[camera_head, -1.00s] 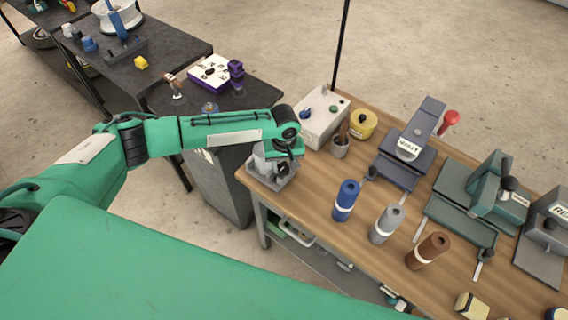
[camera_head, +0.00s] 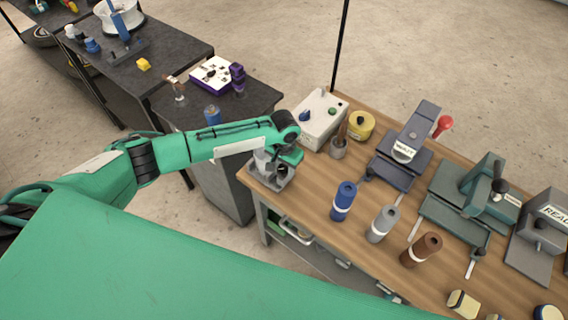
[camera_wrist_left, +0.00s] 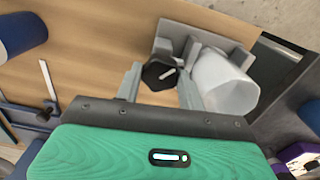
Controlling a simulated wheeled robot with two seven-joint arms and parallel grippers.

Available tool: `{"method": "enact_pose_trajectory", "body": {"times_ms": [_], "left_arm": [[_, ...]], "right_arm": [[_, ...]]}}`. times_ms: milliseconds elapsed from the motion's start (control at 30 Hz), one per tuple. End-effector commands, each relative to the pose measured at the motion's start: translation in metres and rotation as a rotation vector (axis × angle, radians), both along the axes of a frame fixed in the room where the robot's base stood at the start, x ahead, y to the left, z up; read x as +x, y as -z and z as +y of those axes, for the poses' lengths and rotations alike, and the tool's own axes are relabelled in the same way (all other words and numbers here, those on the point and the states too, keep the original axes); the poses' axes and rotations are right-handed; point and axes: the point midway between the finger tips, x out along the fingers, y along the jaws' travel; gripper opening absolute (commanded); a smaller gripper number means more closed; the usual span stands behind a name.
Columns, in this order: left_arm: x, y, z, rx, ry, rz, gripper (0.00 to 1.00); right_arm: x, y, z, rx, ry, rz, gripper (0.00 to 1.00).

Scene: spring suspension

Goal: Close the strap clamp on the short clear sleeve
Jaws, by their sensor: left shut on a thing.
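A grey fixture (camera_head: 284,182) stands at the near left corner of the wooden bench. In the left wrist view its grey bracket (camera_wrist_left: 190,36) holds a short, pale, cloudy sleeve (camera_wrist_left: 225,84) lying on its side. A black knob (camera_wrist_left: 158,73) with a white mark sits beside the sleeve. My left gripper (camera_wrist_left: 160,85) has a finger on each side of the knob and is shut on it; it also shows in the head view (camera_head: 278,160). The strap itself I cannot make out. My right gripper is not in view.
On the wooden bench stand a blue cylinder (camera_head: 343,201), a grey cylinder (camera_head: 383,224), a brown cylinder (camera_head: 422,249), a pale box (camera_head: 320,120) and a yellow round container (camera_head: 361,126). Dark side tables are to the left. Bare wood lies right of the fixture.

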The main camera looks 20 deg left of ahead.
Motion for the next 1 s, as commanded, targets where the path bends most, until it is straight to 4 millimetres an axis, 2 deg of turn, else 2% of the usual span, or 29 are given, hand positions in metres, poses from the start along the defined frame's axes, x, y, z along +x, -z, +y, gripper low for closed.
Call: {"method": "enact_pose_trajectory", "body": {"times_ms": [433,1000], "left_arm": [[0.0018,-0.0021,-0.0003,-0.002,0.232,-0.005,0.17],[0.0022,-0.0020,-0.0002,-0.001,0.268,-0.006,0.17]], "right_arm": [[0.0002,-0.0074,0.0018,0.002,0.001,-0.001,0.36],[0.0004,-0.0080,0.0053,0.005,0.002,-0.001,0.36]]}}
